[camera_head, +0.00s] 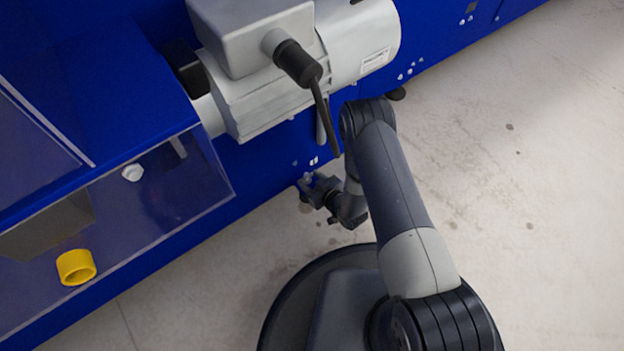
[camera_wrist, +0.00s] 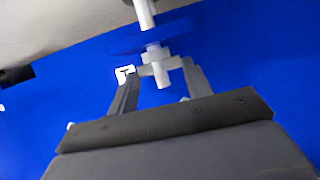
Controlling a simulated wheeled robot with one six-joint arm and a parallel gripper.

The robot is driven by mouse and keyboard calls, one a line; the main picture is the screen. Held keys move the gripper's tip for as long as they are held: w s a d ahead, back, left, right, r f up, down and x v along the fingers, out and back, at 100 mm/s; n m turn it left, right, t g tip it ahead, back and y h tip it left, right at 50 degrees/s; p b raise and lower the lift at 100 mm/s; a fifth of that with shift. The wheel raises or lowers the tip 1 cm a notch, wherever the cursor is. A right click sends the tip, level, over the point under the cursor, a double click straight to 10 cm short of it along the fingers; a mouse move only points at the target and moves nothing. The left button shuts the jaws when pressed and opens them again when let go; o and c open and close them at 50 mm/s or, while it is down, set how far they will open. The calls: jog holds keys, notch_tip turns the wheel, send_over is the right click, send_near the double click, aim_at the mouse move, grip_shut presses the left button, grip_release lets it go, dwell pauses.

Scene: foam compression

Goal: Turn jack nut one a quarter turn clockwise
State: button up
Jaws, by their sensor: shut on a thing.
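In the wrist view the two fingers of my gripper (camera_wrist: 162,70) reach up to a small light grey fitting, the jack nut (camera_wrist: 153,52), and are shut on it. A short pale stem (camera_wrist: 161,75) shows between the fingers. A white tag with a dark mark (camera_wrist: 125,72) is beside the left finger; I cannot read it for sure. In the head view my gripper (camera_head: 308,184) is low at the bottom edge of the blue machine (camera_head: 270,165). The nut is too small and covered to make out there.
A grey motor housing (camera_head: 265,100) with a dark-ended cable hangs above my arm. A clear cover with a yellow ring (camera_head: 76,267) is at the left. The concrete floor (camera_head: 530,200) is free at the right.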

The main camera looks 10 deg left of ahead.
dwell(0.3)
jog(key=o, duration=0.7)
jog(key=shift+r, duration=0.1)
